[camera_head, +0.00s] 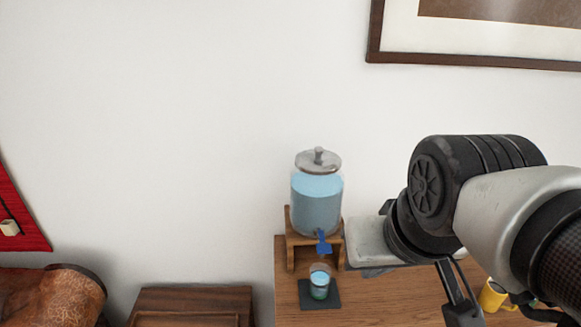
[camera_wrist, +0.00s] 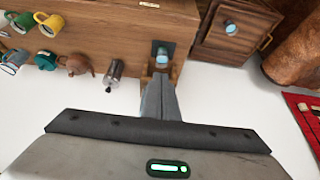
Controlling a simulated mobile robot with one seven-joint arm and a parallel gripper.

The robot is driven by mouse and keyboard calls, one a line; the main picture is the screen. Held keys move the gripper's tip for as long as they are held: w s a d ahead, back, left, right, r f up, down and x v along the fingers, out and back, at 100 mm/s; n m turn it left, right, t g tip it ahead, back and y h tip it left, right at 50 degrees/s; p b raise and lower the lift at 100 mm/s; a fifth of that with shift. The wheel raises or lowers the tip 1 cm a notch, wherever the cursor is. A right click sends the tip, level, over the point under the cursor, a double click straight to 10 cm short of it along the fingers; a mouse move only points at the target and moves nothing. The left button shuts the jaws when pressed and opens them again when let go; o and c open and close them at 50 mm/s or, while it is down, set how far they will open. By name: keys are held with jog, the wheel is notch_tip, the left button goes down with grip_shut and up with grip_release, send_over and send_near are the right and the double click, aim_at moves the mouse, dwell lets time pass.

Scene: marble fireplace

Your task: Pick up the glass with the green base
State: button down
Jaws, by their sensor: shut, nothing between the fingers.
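A clear glass (camera_head: 320,282) with a blue-green lower part stands upright on a dark square mat (camera_head: 333,300) under the dispenser tap. In the wrist view a small glass (camera_wrist: 163,53) on a dark mat shows just beyond my fingertips. Another small glass or cup (camera_wrist: 230,27) with a light blue inside stands on the wooden cabinet in the wrist view; its base colour is too small to tell. My gripper (camera_wrist: 160,78) is shut and empty, its grey fingers pointing toward the glass on the mat, apart from it. In the head view its fingertips cannot be made out.
A lidded dispenser (camera_head: 317,205) of blue liquid sits on a wooden stand (camera_head: 291,254), close beside my arm. Several mugs, a brown teapot (camera_wrist: 80,65) and a metal pot (camera_wrist: 114,74) line the wooden tabletop (camera_wrist: 125,30). A wooden cabinet (camera_head: 192,298) stands left of the table.

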jog(key=c, duration=2.2)
grip_release()
jog(key=o, duration=0.4)
jog(key=shift+w+f+n, duration=0.2)
jog(key=shift+w+n, duration=0.1)
jog(key=o, duration=0.9)
jog(key=w+f+n, duration=0.1)
jog(key=w, duration=0.1)
jog(key=w+f+n+g+h+b, duration=0.1)
jog(key=n, duration=0.1)
jog(key=w+f+n+g+h+b, duration=0.1)
jog(key=w+n, duration=0.1)
jog(key=shift+w+f, duration=0.25)
jog(key=shift+w, duration=0.1)
jog(key=n+g+h+b, duration=0.1)
jog(key=n+h+b, duration=0.3)
jog(key=n, duration=1.3)
send_over(311, 280)
jog(key=s+a, duration=0.3)
jog(key=a, duration=0.3)
notch_tip(311, 280, down, 22)
jog(key=x, duration=1)
jog(key=shift+w+d+f+b, duration=0.1)
jog(key=shift+w+f+b, duration=0.05)
jog(key=shift+w+b, duration=0.2)
jog(key=shift+d+x, duration=0.2)
jog(key=shift+x, duration=1.25)
jog(key=shift+d+x, duration=0.15)
jog(key=shift+x, duration=1.35)
